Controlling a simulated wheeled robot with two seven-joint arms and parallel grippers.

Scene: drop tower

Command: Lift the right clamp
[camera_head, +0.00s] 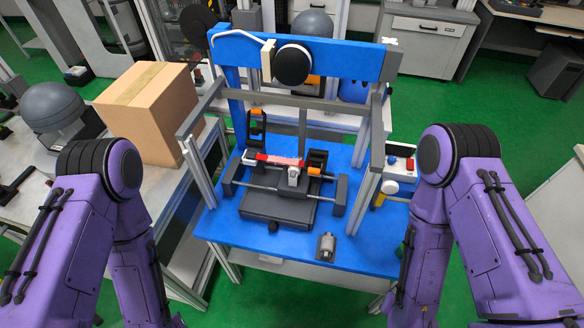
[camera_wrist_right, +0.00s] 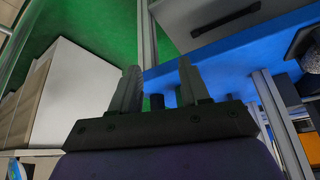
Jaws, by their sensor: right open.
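The right clamp (camera_head: 316,163), black with an orange part, stands on the drop tower's base at the right end of a red and white bar (camera_head: 275,159). A similar left clamp (camera_head: 256,127), black and orange, stands upright behind the bar's left end. Both are apart from my arms. My right gripper (camera_wrist_right: 160,63) shows only in the right wrist view, its two grey fingers spread with nothing between them.
The blue table (camera_head: 262,263) carries a dark base plate (camera_head: 279,206) with side rails and a small metal cylinder (camera_head: 326,246) at the front. Grey frame posts flank the tower. A control box (camera_head: 400,163) sits at right. A cardboard box (camera_head: 152,112) stands at left.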

